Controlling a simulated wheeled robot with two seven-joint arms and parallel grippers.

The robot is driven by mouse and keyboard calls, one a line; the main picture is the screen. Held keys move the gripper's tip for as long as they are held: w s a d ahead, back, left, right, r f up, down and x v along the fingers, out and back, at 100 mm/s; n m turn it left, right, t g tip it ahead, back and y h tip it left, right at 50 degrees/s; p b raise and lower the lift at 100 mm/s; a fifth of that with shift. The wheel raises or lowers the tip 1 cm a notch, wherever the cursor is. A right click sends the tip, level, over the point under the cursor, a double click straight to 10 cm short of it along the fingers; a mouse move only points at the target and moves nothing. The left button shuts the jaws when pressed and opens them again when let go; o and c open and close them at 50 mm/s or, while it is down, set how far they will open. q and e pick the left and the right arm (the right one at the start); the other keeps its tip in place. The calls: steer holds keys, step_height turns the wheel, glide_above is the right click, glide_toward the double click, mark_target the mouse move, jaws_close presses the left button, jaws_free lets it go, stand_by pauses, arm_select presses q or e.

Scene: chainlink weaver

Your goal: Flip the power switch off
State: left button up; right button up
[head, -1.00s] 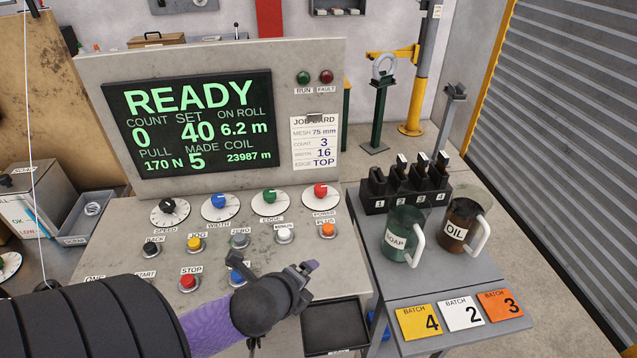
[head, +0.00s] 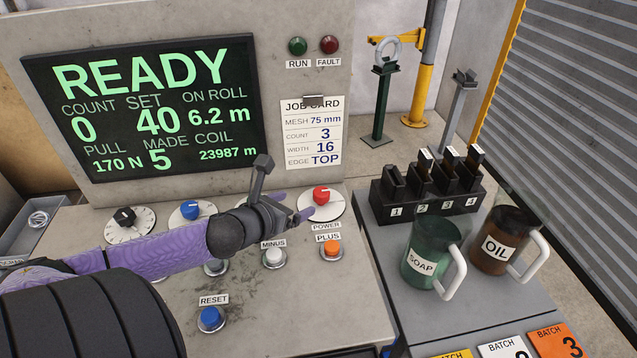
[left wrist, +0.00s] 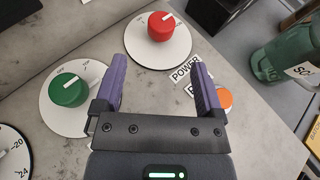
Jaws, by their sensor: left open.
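The power switch is a red rotary knob (head: 321,194) on a white round dial at the right end of the knob row, with a POWER label below it. It also shows in the left wrist view (left wrist: 161,26), ahead of my fingers, its white mark pointing to the upper right. My left gripper (head: 292,206) is open and empty just left of the red knob in the head view. In the left wrist view its two purple fingers (left wrist: 160,85) are spread apart, with the knob beyond their tips. My right gripper is not in view.
A green knob (left wrist: 68,89) lies left of my fingers in the left wrist view. An orange PLUS button (head: 331,249) and a MINUS button (head: 274,256) are close below. Soap (head: 433,254) and oil (head: 497,240) jugs stand on the side table to the right.

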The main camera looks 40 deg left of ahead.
mark_target(320, 193)
arm_select(q)
steer(key=b+x, duration=0.3)
steer(key=x, duration=0.5)
steer(key=shift+w+d+f+b, duration=0.1)
steer(key=shift+w+b, duration=0.1)
steer(key=shift+b, duration=0.2)
steer(key=shift+w+f, duration=0.1)
steer(key=shift+w, duration=0.4)
jaws_close()
